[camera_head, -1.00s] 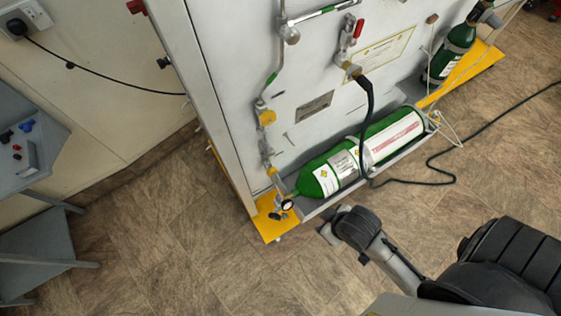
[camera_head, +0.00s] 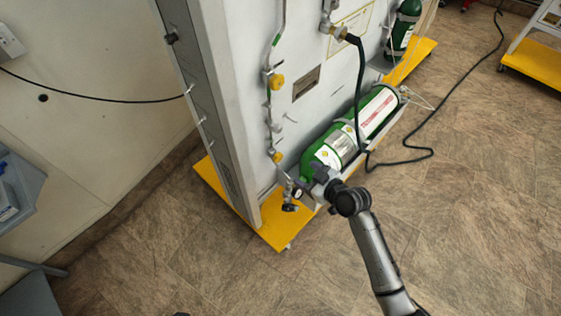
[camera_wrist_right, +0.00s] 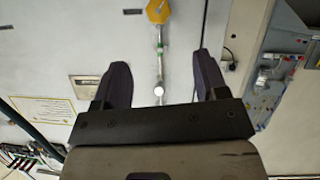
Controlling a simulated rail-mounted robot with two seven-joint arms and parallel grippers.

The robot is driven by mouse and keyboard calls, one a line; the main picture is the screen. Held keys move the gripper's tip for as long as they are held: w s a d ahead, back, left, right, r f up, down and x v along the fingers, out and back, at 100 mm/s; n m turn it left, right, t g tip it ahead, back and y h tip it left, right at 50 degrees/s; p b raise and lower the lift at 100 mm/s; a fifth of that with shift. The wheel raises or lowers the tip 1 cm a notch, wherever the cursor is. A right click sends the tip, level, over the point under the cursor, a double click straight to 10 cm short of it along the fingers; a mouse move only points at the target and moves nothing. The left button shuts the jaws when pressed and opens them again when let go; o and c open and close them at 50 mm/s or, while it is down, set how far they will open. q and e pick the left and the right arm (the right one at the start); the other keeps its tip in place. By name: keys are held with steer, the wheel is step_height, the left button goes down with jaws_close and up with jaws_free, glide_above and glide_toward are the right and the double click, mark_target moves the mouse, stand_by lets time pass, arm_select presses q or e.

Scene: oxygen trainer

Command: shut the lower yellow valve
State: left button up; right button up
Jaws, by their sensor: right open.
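The lower yellow valve (camera_head: 278,157) sits low on the pipe at the left of the panel's front face. The upper yellow valve (camera_head: 277,82) is above it on the same pipe. My right gripper (camera_head: 322,175) is to the right of and a little below the lower valve, apart from it, in front of the green cylinder's neck end. My left gripper is out of view.
A green cylinder (camera_head: 382,105) lies on a shelf at the panel's foot, with a gauge (camera_head: 297,193) at its near end. A black hose (camera_head: 361,85) hangs in front of the panel. The yellow base (camera_head: 273,232) juts out below. Floor in front is open.

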mark_target(280, 158)
steer(key=b+x, duration=0.4)
steer(key=x, duration=0.8)
steer(key=shift+w+d+f, duration=0.1)
steer(key=shift+w, duration=0.05)
steer(key=shift+w+a+f+b, duration=0.15)
steer(key=shift+w+a+b, duration=0.25)
steer(key=shift+w+b, duration=0.05)
steer(key=shift+c, duration=0.3)
steer(key=c, duration=0.9)
